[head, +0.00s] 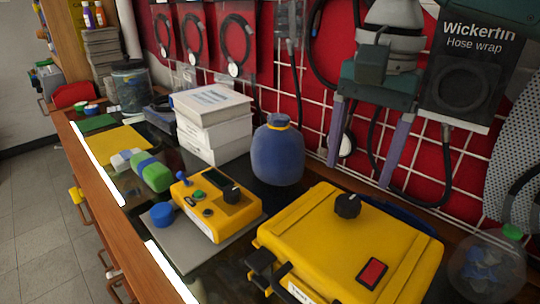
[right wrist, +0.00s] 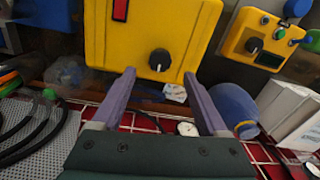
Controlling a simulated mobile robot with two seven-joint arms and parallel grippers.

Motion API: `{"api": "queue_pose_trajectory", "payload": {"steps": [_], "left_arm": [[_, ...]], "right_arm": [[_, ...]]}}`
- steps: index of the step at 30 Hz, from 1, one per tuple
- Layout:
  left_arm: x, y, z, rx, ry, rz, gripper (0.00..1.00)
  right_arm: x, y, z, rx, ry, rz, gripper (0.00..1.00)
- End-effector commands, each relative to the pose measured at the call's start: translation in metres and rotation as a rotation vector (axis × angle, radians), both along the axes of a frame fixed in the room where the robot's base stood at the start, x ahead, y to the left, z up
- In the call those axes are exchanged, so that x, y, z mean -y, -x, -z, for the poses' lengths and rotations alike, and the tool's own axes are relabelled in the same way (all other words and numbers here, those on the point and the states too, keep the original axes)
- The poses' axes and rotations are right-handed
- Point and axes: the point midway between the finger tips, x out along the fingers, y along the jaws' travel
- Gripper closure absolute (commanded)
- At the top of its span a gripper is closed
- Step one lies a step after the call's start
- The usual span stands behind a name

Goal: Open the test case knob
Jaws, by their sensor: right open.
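The yellow test case (head: 340,240) lies on the bench at the front right, with a black knob (head: 347,205) near its back edge and a red switch (head: 372,273) on its lid. The knob (right wrist: 160,60) and the case (right wrist: 190,25) also show in the right wrist view. My right gripper (head: 367,160) is open and empty, with its purple fingers pointing down above and behind the knob. In the right wrist view the fingertips (right wrist: 160,75) spread to either side of the knob, apart from it. My left gripper is not in view.
A smaller yellow device (head: 215,205) with its own black knob sits left of the case. A blue bottle (head: 278,152) and white boxes (head: 212,122) stand behind it. A red wall with a white grid and hanging hoses closes the back. A clear jar (head: 487,262) stands at right.

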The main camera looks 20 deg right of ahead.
Motion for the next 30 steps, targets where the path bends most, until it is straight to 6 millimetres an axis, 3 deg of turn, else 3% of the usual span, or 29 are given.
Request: {"api": "queue_pose_trajectory", "payload": {"steps": [3,9,21,30], "left_arm": [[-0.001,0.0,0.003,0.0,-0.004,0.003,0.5],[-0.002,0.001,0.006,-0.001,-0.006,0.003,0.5],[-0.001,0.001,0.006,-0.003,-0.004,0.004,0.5],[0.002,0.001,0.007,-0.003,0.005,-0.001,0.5]], "right_arm": [[0.0,0.0,0.025,-0.003,0.001,0.001,0.23],[-0.001,-0.001,0.055,-0.001,0.001,-0.002,0.23],[-0.001,-0.002,0.065,0.002,0.001,-0.002,0.23],[-0.001,-0.002,0.065,0.002,0.001,-0.002,0.56]]}}
